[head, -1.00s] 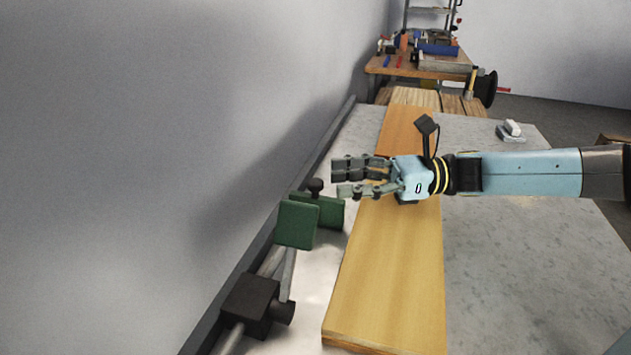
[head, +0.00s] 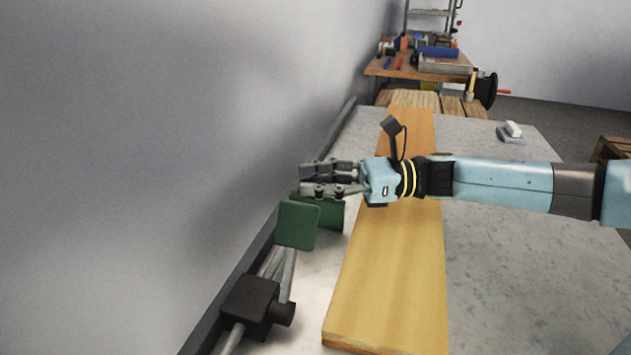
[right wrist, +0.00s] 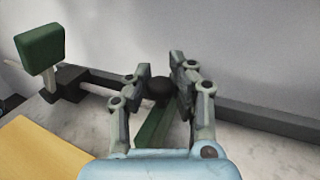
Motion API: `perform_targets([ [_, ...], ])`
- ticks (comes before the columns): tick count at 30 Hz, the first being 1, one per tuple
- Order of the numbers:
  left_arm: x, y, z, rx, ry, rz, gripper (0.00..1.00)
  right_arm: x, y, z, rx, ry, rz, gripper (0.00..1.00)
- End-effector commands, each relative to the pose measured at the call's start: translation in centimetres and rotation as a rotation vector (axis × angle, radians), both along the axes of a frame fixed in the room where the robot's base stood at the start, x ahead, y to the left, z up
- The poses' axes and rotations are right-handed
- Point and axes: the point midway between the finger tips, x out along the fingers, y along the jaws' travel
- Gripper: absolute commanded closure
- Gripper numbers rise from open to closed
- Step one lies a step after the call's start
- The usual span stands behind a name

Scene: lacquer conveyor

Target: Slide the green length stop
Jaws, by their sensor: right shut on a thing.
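The green length stop (head: 331,213) is an upright green plate beside the wall-side rail, left of the wooden board. It carries a black knob (right wrist: 160,88) on top. In the right wrist view the stop's green plate (right wrist: 158,128) shows below the knob. My right gripper (head: 308,180) reaches in from the right across the board and is shut on the black knob; in the head view its fingers hide the knob. A second green plate (head: 297,225) stands nearer, on rods; it also shows in the right wrist view (right wrist: 40,48). My left gripper is not in view.
The long wooden board (head: 390,290) lies on the grey slab (head: 530,250) under my right arm. A dark rail (right wrist: 260,118) runs along the wall. A black clamp block (head: 252,303) sits on a rod at near left. A white block (head: 513,129) lies far right.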

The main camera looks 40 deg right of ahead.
Motion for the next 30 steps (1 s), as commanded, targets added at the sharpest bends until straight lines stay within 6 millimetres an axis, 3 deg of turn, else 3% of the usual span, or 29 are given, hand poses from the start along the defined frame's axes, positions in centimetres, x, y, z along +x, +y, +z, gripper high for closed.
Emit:
perform_targets([
  [20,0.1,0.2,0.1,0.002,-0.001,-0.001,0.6,-0.2,0.1,-0.1,0.0,0.003,0.001,1.0],
  [23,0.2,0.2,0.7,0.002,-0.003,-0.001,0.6,-0.8,1.1,0.0,0.001,0.004,0.003,1.0],
  [30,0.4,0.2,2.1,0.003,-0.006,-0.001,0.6,-3.3,5.7,-0.1,0.002,0.007,0.004,1.0],
])
